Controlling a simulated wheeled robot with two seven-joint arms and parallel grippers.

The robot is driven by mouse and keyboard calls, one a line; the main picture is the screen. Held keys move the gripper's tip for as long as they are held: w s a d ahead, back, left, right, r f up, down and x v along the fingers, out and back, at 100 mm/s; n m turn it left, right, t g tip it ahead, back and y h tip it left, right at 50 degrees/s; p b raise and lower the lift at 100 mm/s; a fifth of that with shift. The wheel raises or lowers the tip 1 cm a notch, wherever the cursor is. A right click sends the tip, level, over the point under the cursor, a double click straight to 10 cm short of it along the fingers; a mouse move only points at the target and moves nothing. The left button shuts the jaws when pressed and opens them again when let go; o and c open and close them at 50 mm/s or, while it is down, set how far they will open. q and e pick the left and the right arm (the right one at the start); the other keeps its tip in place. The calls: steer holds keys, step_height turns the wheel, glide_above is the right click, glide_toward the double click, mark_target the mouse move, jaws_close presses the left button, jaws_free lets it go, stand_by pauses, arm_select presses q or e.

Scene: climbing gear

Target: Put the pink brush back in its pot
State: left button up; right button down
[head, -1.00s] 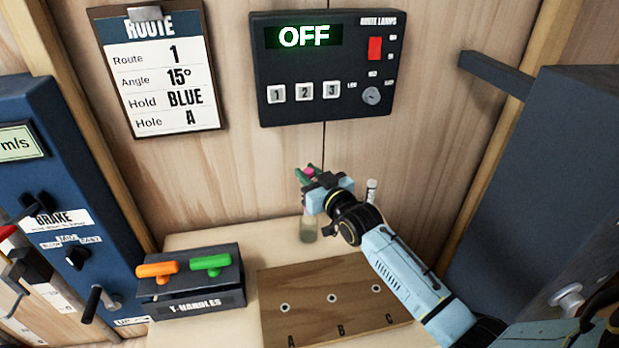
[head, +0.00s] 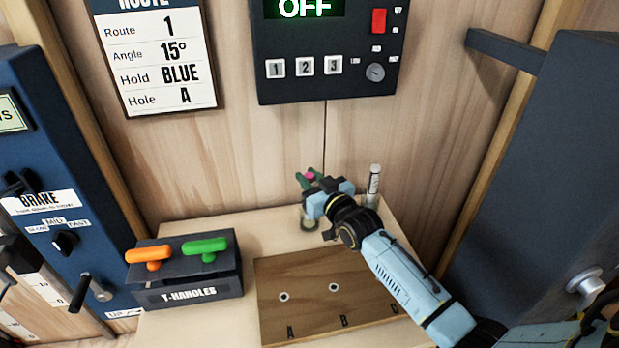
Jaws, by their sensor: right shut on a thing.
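My right gripper (head: 311,180) is at the back of the table, its green fingertips shut on a small pink thing (head: 310,175), which looks like part of the pink brush. Most of the brush is hidden by the fingers. A clear, greenish pot (head: 308,221) stands on the table just below the gripper, partly covered by it. I cannot tell whether the brush's lower end is inside the pot. My left gripper is not in view.
A white capped tube (head: 374,181) stands upright behind my right forearm. A wooden board (head: 310,300) with holes lies in front. A T-handles box (head: 190,290) with orange and green handles is at left. A blue brake panel (head: 60,180) and dark cabinet (head: 530,180) flank the table.

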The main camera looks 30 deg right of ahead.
steer(key=c, duration=1.1)
jaws_free()
steer(key=shift+c, duration=0.2)
steer(key=s+d, duration=0.1)
steer(key=s, duration=1.2)
steer(key=shift+s+d, duration=0.15)
steer(key=shift+s, duration=0.05)
